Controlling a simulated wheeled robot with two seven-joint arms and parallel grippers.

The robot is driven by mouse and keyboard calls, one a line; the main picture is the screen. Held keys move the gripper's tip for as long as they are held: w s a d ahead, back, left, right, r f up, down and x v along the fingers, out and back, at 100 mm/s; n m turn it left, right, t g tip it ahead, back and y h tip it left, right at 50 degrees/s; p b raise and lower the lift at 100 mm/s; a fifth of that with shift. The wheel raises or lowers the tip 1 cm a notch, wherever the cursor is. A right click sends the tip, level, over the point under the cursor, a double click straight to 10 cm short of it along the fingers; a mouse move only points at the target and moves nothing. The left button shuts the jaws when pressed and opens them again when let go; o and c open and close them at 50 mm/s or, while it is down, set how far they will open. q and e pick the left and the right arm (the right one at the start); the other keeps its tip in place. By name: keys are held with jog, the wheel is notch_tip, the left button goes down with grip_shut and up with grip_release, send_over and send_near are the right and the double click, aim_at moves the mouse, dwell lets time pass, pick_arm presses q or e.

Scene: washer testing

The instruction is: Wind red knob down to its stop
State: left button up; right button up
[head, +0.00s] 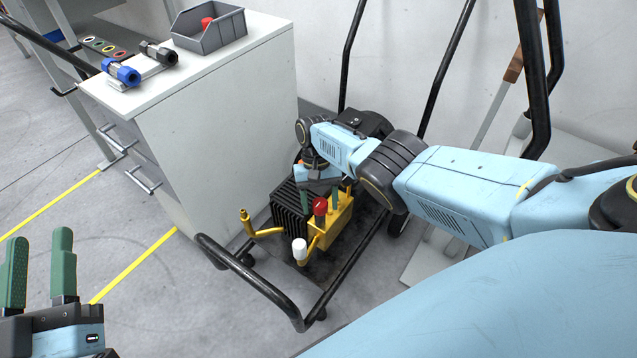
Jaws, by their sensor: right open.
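The red knob (320,206) stands on top of a yellow valve block (341,220) on a dark finned unit (288,210), low on a black cart frame. My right gripper (322,192) reaches down from above and is open. I cannot tell whether a finger touches the knob. My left gripper (40,245) is open and empty at the lower left, with its two green fingers pointing up, well away from the knob.
A yellow pipe elbow (262,231) and a white-capped yellow fitting (300,248) stick out beside the knob. The black cart rail (262,285) surrounds the unit. A white cabinet (220,130) stands close on the left, carrying a grey bin (208,38) and a blue fitting (122,72).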

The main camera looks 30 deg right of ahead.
pick_arm(q)
notch_tip(320, 180, down, 11)
jog(key=a+g+y+p, duration=0.2)
jog(key=g, duration=0.5)
jog(key=shift+s+a+y+p, duration=0.2)
jog(key=shift+s+y+p, duration=0.15)
jog(key=shift+s+y, duration=0.05)
pick_arm(e)
jog(key=v, duration=1.3)
jog(key=shift+a, duration=0.1)
